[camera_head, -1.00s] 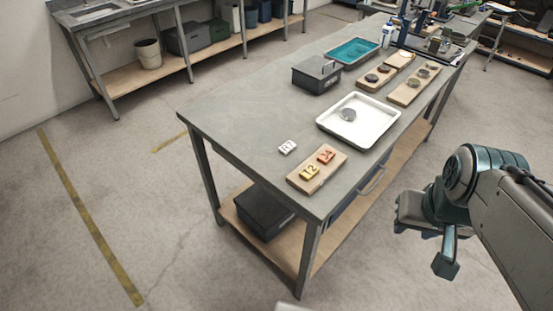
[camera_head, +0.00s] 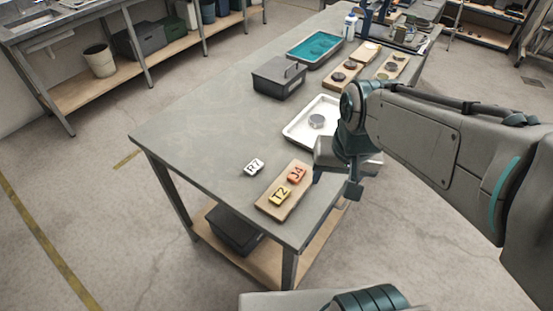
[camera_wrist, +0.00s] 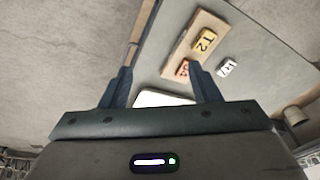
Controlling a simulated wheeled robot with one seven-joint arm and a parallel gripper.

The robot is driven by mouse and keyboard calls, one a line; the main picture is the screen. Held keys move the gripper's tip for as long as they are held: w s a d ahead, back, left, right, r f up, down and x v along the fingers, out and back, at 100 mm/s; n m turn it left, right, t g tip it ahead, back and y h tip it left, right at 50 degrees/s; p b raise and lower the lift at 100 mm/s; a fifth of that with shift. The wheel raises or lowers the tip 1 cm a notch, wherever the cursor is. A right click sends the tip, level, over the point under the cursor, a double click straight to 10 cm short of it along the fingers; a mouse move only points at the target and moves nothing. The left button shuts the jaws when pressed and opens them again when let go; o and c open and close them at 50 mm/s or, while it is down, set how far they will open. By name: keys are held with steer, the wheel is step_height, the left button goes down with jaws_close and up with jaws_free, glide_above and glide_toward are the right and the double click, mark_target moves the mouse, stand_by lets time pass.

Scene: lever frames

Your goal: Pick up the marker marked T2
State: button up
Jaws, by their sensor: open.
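The yellow marker marked T2 (camera_head: 280,195) lies on a wooden board (camera_head: 268,207) near the front corner of the grey table. It also shows in the wrist view (camera_wrist: 205,41). An orange marker marked J4 (camera_head: 297,174) lies beside it on the same board, partly covered by a finger in the wrist view. A white marker marked R7 (camera_head: 254,167) lies on the bare table to the left. My gripper (camera_wrist: 160,82) is open and empty, its two fingers apart. In the head view it is over the table's right edge, right of the board, apart from T2.
A white tray (camera_head: 296,132) with a grey round piece stands behind the board, partly hidden by my arm. A dark lidded box (camera_head: 279,79) and a teal tray (camera_head: 315,47) stand farther back. The table's left part is clear.

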mark_target(280, 194)
steer(key=w+a+f+m+g+p, duration=0.1)
steer(key=w+a+f+m, duration=0.15)
steer(key=w+a, duration=0.25)
steer(key=w+a+f+m+g+p, duration=0.1)
steer(key=w+a+m, duration=0.3)
steer(key=a, duration=0.2)
steer(key=f, duration=0.9)
steer(key=f+p, duration=0.1)
steer(key=f, duration=0.3)
steer(key=shift+w+d+f, duration=0.1)
steer(key=shift+d+f, duration=0.3)
steer(key=shift+c, duration=0.3)
steer(key=c, duration=1)
